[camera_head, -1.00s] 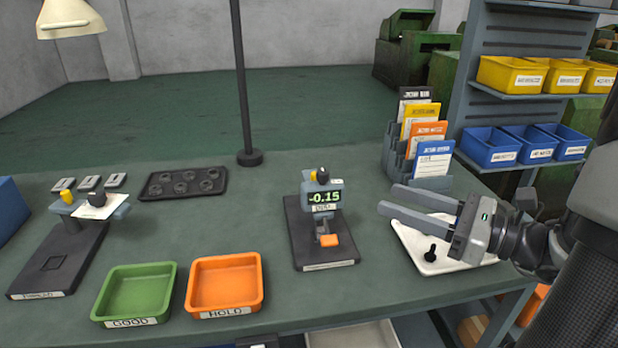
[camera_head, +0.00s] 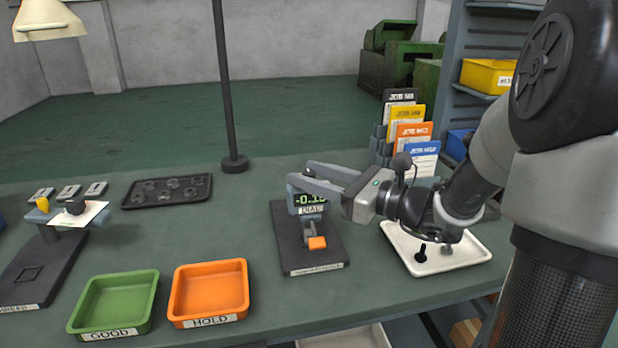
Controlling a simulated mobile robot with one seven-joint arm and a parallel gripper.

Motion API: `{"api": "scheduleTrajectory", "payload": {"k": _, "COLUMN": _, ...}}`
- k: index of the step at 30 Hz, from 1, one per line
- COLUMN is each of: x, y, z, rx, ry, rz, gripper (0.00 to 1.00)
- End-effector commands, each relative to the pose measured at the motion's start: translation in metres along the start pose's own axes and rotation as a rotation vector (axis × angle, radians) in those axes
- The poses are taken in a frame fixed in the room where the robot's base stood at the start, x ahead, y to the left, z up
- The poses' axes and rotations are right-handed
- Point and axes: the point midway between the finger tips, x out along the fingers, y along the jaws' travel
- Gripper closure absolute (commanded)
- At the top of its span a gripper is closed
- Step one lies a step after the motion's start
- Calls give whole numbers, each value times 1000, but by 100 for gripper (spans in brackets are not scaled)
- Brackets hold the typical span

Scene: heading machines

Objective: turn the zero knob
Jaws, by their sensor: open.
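The dial gauge (camera_head: 311,203) stands on its dark base plate (camera_head: 283,250) at the middle of the bench. Its display reads about -0.15 and is partly covered by a finger. My gripper (camera_head: 301,172) is open, with its two fingers reaching left across the top of the gauge. A small dark knob top (camera_head: 308,172) shows between the fingertips; I cannot tell whether the fingers touch it. The gauge's yellow knob is hidden behind the fingers.
A white tray (camera_head: 470,256) with dark parts lies right of the gauge, under my arm. Orange (camera_head: 243,299) and green (camera_head: 78,322) trays sit at the front left. A second gauge stand (camera_head: 40,262) is at far left. Card holders and a dark pole stand behind.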

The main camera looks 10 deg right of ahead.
Motion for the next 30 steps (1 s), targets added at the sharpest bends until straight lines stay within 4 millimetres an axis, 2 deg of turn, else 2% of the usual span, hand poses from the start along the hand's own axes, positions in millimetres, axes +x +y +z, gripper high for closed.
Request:
{"api": "scheduleTrajectory", "payload": {"k": 4, "x": 7, "y": 0, "z": 0, "rx": 0, "ry": -1, "rz": -1, "gripper": 60}}
{"api": "scheduleTrajectory", "payload": {"k": 11, "x": 8, "y": 0, "z": 0, "rx": 0, "ry": 0, "rz": -1, "gripper": 60}}
{"api": "scheduleTrajectory", "payload": {"k": 12, "x": 8, "y": 0, "z": 0, "rx": 0, "ry": 0, "rz": -1, "gripper": 61}}
{"api": "scheduleTrajectory", "payload": {"k": 19, "x": 8, "y": 0, "z": 0, "rx": 0, "ry": 0, "rz": -1, "gripper": 100}}
{"api": "scheduleTrajectory", "payload": {"k": 30, "x": 8, "y": -1, "z": 3, "rx": 2, "ry": -1, "rz": 64, "gripper": 100}}
